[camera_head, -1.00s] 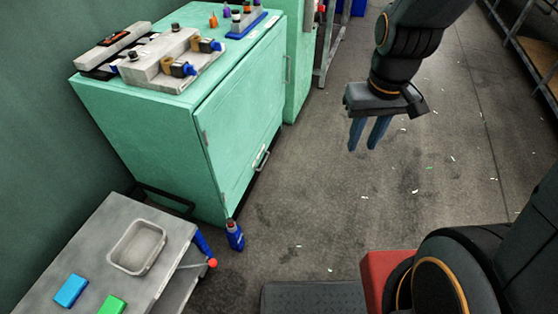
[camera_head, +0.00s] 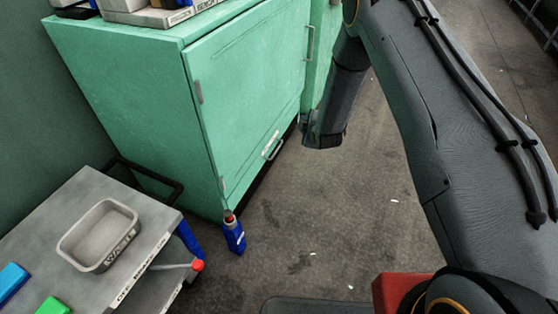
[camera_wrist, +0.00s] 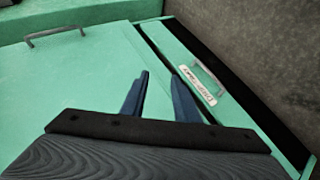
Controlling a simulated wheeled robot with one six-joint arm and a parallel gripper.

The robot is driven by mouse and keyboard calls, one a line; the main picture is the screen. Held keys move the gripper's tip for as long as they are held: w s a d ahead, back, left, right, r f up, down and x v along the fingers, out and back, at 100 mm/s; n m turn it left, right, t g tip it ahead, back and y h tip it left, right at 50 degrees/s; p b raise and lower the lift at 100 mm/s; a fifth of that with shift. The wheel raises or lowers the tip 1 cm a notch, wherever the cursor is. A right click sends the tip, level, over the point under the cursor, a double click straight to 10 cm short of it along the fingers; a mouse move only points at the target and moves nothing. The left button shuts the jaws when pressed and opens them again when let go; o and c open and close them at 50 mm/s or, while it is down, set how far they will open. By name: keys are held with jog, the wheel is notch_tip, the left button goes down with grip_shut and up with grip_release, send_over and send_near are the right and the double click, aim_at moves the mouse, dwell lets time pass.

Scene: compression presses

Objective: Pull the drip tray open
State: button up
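The drip tray is a low green front at the foot of the green press cabinet, with a grey bar handle (camera_head: 275,148) and a white label (camera_head: 269,142). It looks shut. In the wrist view, the tray front (camera_wrist: 180,62) shows as a narrow strip with its label (camera_wrist: 197,86) and handle (camera_wrist: 207,72). My gripper (camera_wrist: 159,75) has two blue fingers spread apart with nothing between them. The fingers point towards the tray front, left of the handle in that view, apart from it. In the head view, my wrist is right of the handle and the fingers are hidden.
The cabinet door (camera_head: 240,90) above the tray has its own handle (camera_wrist: 55,34). A blue bottle (camera_head: 234,235) stands on the floor by the cabinet's near corner. A grey cart (camera_head: 150,235) with a metal pan (camera_head: 98,232) stands at the left. The floor at right is open.

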jog(key=a+f+n+t+y+b, duration=0.2)
jog(key=a+f+n+b, duration=0.25)
jog(key=f, duration=0.65)
jog(key=a+f+n+t+y+b, duration=0.1)
jog(key=a+f+n+y+b, duration=0.3)
jog(key=f, duration=0.8)
jog(key=w+a+m+h+b, duration=0.1)
jog(key=w+h+b, duration=0.1)
jog(key=w+b, duration=0.2)
jog(key=x, duration=0.2)
jog(key=shift+w, duration=0.4)
jog(key=shift+f+m+t+h, duration=0.15)
jog(key=shift+m+t+h, duration=0.1)
jog(key=shift+t+h, duration=0.05)
jog(key=shift+c, duration=0.3)
grip_shut()
